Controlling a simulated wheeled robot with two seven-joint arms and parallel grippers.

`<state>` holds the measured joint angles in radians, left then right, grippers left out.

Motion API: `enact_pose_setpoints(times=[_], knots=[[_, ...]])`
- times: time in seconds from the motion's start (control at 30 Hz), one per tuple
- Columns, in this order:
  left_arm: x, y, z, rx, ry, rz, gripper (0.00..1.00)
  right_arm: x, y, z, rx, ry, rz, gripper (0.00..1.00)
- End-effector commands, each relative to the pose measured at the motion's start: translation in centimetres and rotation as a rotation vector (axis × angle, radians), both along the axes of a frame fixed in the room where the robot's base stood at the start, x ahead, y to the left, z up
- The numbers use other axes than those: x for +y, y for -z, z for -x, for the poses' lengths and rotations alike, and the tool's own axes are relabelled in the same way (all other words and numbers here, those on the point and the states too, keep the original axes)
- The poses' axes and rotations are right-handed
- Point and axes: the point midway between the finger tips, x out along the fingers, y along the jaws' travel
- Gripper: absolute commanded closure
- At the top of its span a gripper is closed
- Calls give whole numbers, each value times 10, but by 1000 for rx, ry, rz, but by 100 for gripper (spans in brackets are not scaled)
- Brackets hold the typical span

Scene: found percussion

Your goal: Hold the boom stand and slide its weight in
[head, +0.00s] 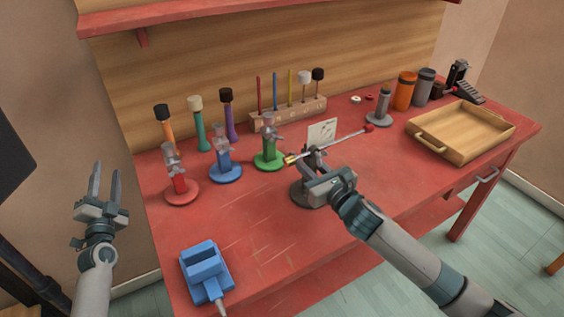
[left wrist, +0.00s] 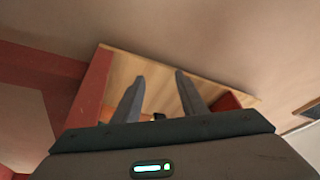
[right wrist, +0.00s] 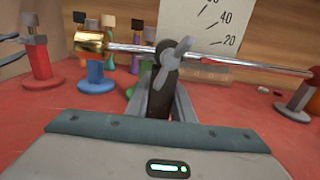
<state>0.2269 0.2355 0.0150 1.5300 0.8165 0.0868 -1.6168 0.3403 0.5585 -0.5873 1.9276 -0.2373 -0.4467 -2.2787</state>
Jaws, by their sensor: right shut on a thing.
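The boom stand has a dark round base (head: 300,193), a dark post (right wrist: 164,92) with a grey wing knob (right wrist: 173,62), and a thin silver boom rod (right wrist: 230,63). The brass weight (head: 290,159) sits at the rod's left end; it also shows in the right wrist view (right wrist: 90,41). A red tip (head: 369,128) is at the rod's right end in the head view. My right gripper (head: 314,170) is shut on the post, below the rod. My left gripper (head: 106,180) is open and empty, off the table's left side.
Red, blue (head: 226,170) and green small stands are behind and left of the boom stand. A white scale card (head: 322,132) stands behind the rod. A blue device (head: 206,270) lies at the front left. A wooden tray (head: 465,130) is at the right. The front middle is clear.

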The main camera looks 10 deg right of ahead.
Motion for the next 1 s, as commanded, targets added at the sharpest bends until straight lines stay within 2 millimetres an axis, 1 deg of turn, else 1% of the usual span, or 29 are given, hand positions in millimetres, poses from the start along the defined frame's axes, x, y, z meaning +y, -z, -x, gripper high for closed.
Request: enact_pose_setpoints(times=[0.03, 0.1, 0.17, 0.2, 0.27, 0.37, 0.47, 0.5, 0.57, 0.63, 0.67, 0.7, 0.77, 0.8, 0.87, 0.9, 1.0], knots=[[4, -25, -5, -34, 0, -8, 62, 0, 0, 0, 0, 0, 0, 100], [3, -48, -9, -58, 25, 9, 62, 0, 0, 0, 0, 0, 0, 100], [-2, -61, -13, -63, 69, 45, 62, 0, 0, 0, 0, 0, 0, 100], [-8, -69, -15, -61, 106, 74, 62, 0, 0, 0, 0, 0, 0, 100], [-19, -79, -17, -51, 172, 128, 62, 0, 0, 0, 0, 0, 0, 100], [-41, -96, -18, -22, 300, 227, 62, 0, 0, 0, 0, 0, 0, 100], [-70, -115, -15, 26, 453, 337, 62, 0, 0, 0, 0, 0, 0, 100], [-84, -123, -11, 53, 522, 381, 62, 0, 0, 0, 0, 0, 0, 100], [-105, -135, -3, 103, 630, 451, 62, 0, 0, 0, 0, 0, 0, 100], [-134, -146, 10, 179, 762, 529, 62, 0, 0, 0, 0, 0, 0, 100], [-152, -149, 20, 224, 827, 562, 62, 0, 0, 0, 0, 0, 0, 100], [-181, -146, 32, 283, 903, 598, 62, 0, 0, 0, 0, 0, 0, 100], [-216, -137, 49, 357, 980, 633, 62, 0, 0, 0, 0, 0, 0, 100], [-237, -132, 60, 405, 1026, 654, 62, 0, 0, 0, 0, 0, 0, 100], [-267, -124, 79, 479, 1090, 681, 62, 0, 0, 0, 0, 0, 0, 100], [-284, -119, 91, 528, 1128, 699, 62, 0, 0, 0, 0, 0, 0, 100], [-318, -106, 121, 640, 1202, 736, 62, 0, 0, 0, 0, 0, 0, 100]])
